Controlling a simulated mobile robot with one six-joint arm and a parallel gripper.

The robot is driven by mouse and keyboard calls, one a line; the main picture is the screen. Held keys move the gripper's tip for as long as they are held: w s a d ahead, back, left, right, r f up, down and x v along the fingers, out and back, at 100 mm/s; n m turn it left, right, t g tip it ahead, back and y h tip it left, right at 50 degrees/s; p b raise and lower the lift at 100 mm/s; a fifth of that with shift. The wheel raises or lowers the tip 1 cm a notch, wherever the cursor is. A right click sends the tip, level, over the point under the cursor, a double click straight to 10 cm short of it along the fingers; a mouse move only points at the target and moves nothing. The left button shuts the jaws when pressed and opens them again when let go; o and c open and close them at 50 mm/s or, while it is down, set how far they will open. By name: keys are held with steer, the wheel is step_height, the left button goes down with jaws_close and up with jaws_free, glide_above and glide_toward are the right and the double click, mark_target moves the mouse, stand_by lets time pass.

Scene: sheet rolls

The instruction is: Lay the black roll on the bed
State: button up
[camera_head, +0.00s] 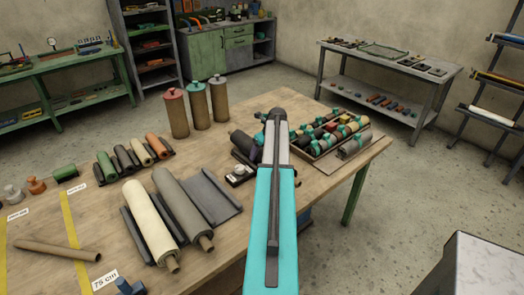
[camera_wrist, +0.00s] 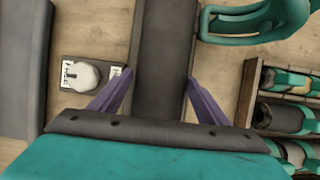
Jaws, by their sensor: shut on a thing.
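My gripper (camera_wrist: 158,100) has its two purple fingers on either side of a black roll (camera_wrist: 165,50) in the wrist view and is shut on it. The roll runs up and down that picture, and its lower end is hidden behind my gripper body. In the head view the roll (camera_head: 243,142) shows left of my arm, low over or on the table; I cannot tell whether it touches. A dark grey flat piece with raised edges (camera_head: 214,196) lies on the table to the left, perhaps the bed; its edge also shows in the wrist view (camera_wrist: 20,70).
A white knob on a labelled base (camera_wrist: 85,74) stands just left of the roll. A teal handled thing (camera_wrist: 255,22) and a crate of rolls (camera_wrist: 246,92) are at right. Large beige and brown rolls (camera_head: 150,222) lie left on the table (camera_head: 115,235).

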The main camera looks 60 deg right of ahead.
steer(key=shift+w+r, duration=0.1)
steer(key=shift+r, duration=0.1)
steer(key=o, duration=2.1)
steer(key=shift+f, duration=0.15)
steer(key=shift+s+r, duration=0.2)
steer(key=shift+b+v, duration=1.5)
steer(key=shift+v, duration=4.35)
